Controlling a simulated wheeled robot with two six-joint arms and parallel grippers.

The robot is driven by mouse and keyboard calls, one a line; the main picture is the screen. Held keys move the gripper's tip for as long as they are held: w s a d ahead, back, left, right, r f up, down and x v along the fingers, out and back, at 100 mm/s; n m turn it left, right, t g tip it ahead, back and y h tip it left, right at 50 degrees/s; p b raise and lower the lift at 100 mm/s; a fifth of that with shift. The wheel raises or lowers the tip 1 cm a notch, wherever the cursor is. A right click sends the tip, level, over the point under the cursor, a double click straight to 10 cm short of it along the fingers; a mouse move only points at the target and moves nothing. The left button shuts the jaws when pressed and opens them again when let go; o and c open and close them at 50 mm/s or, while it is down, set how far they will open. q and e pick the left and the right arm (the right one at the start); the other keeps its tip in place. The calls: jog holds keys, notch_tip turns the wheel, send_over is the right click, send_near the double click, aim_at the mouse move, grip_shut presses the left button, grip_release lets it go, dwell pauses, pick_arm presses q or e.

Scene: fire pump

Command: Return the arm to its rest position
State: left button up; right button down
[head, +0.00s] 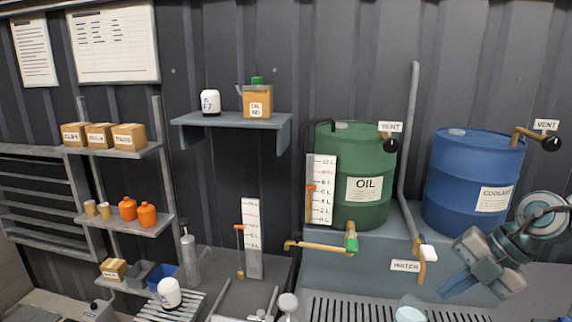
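My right arm comes in at the right edge, and its blue-grey gripper (462,282) hangs in front of the grey ledge, below the blue coolant drum (468,180). The gripper points down and left. I see nothing held in it, but the angle hides whether its fingers are apart. My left gripper is not in view.
A green oil drum (350,190) stands left of the coolant drum. A water pipe with a white-handled tap (428,252) is just left of my gripper. A pale cup (410,314) sits at the bottom edge. Shelves with boxes and orange bottles (147,214) are at left.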

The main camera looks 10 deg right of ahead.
jog(key=w+f+m+t+y, duration=0.1)
jog(key=w+f+m+t, duration=0.3)
jog(key=f+m+t, duration=0.5)
jog(key=s+d+f+m+t+h, duration=0.1)
jog(key=s+d+f+m+h, duration=0.3)
jog(key=s+f+m+h, duration=0.5)
jog(key=s+a+f+m+g+y, duration=0.1)
jog(key=s+a+f+m+g, duration=0.9)
jog(key=s+f, duration=0.45)
notch_tip(320, 180, down, 32)
jog(key=d+n+b, duration=0.2)
jog(key=s+d+f+g+b, duration=0.1)
jog(key=s+f, duration=1.8)
jog(key=f, duration=0.1)
jog(key=shift+g, duration=0.4)
